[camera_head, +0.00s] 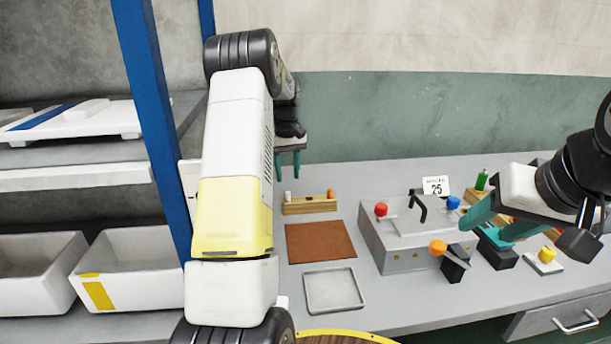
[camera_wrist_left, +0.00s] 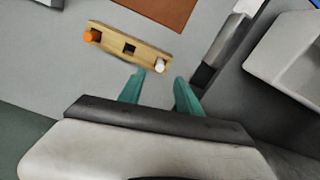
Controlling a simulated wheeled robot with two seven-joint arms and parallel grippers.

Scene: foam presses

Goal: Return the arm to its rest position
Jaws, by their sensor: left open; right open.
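My left arm reaches up across the left part of the head view, and its gripper (camera_head: 288,165) hangs above the back of the table with its teal fingers apart. In the left wrist view the left gripper (camera_wrist_left: 160,85) is open and empty. A wooden block (camera_wrist_left: 128,48) with an orange peg (camera_wrist_left: 92,36) and a white peg (camera_wrist_left: 160,65) lies just beyond its fingertips. My right gripper (camera_head: 470,228) is at the right, open, beside the grey press box. Whether its fingers touch anything there, I cannot tell.
The grey press box (camera_head: 385,250) has red and blue knobs and a black handle. A brown mat (camera_head: 322,243) and a grey tray (camera_head: 334,304) lie left of it. A shelf with white bins (camera_head: 128,250) and a blue post (camera_head: 150,110) stands at the left.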

